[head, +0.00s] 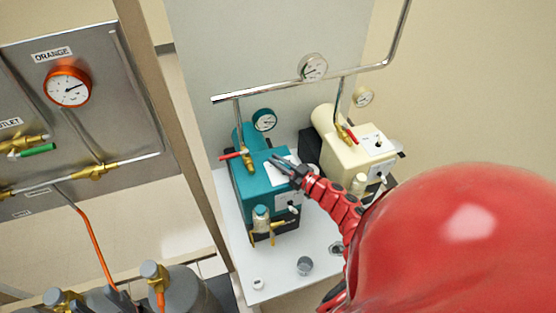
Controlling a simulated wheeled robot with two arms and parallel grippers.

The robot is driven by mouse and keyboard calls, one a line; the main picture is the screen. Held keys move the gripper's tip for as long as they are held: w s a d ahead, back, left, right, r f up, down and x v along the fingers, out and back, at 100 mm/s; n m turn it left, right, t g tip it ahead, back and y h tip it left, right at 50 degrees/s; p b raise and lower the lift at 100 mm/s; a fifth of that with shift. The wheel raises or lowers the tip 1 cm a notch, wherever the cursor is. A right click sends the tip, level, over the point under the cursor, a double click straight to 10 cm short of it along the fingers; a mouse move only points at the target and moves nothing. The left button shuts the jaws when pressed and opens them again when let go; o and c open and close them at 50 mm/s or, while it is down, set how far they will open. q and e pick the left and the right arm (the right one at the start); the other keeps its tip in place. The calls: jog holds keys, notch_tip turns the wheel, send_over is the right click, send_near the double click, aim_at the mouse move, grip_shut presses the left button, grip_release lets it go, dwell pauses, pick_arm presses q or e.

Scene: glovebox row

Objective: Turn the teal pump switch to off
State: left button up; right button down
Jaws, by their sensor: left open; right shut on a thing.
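The teal pump (245,190) stands on the white bench, with a white switch plate (272,167) on its top. My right gripper (279,163) reaches in from the lower right and is over this plate, with its fingers shut on the teal pump's switch. The switch itself is hidden by the fingers, so I cannot tell which way it points. My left gripper is not in view.
A cream pump (345,150) with its own switch plate (378,143) stands close on the right. Red-handled valves and a metal pipe (300,83) are behind. A small grey cup (305,265) stands on the bench (275,281). A gauge panel (110,100) is at left.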

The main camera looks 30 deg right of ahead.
dwell(0.4)
jog(key=c, duration=0.9)
grip_release()
jog(key=b+v, duration=0.4)
jog(key=v, duration=1.3)
jog(key=shift+s+d+b, duration=0.1)
jog(key=shift+s+b, duration=0.05)
jog(key=shift+b, duration=0.25)
